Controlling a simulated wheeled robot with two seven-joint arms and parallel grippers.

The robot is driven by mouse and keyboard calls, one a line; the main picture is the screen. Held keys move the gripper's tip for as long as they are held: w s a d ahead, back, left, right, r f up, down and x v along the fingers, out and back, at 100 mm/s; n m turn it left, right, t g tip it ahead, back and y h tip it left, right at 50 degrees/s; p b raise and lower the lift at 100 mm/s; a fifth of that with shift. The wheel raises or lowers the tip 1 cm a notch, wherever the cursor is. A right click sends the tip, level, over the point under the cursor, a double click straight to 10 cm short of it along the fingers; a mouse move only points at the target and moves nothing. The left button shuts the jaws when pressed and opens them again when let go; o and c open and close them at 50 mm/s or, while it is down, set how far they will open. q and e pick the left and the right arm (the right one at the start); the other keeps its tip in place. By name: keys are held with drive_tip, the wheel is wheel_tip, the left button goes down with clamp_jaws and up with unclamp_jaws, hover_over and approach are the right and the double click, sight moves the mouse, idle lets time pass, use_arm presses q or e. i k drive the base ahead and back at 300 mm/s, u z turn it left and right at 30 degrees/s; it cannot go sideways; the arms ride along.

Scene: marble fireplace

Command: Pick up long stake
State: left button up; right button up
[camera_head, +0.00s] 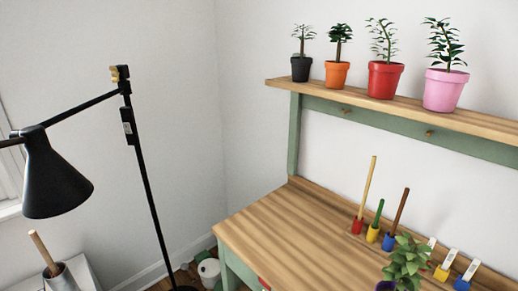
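Three upright stakes stand in small coloured holders at the back of the wooden bench top. The tallest, a long light-wood stake (368,188), stands in a red holder (357,226). Beside it a short green stake (378,213) stands in a yellow holder (373,235). A brown stake (400,211) of middle length stands in a blue holder (388,243). Neither of my grippers shows in the head view.
The left part of the bench top (285,225) is clear. A leafy plant (406,257) stands at the front near the stakes, with white labels in holders to its right. A shelf (410,107) of potted plants hangs above. A black lamp (52,180) stands left.

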sight(374, 158)
drive_tip(key=u, duration=1.1)
drive_tip(key=i, duration=0.35)
drive_tip(key=z, duration=2.3)
drive_tip(key=i, duration=0.5)
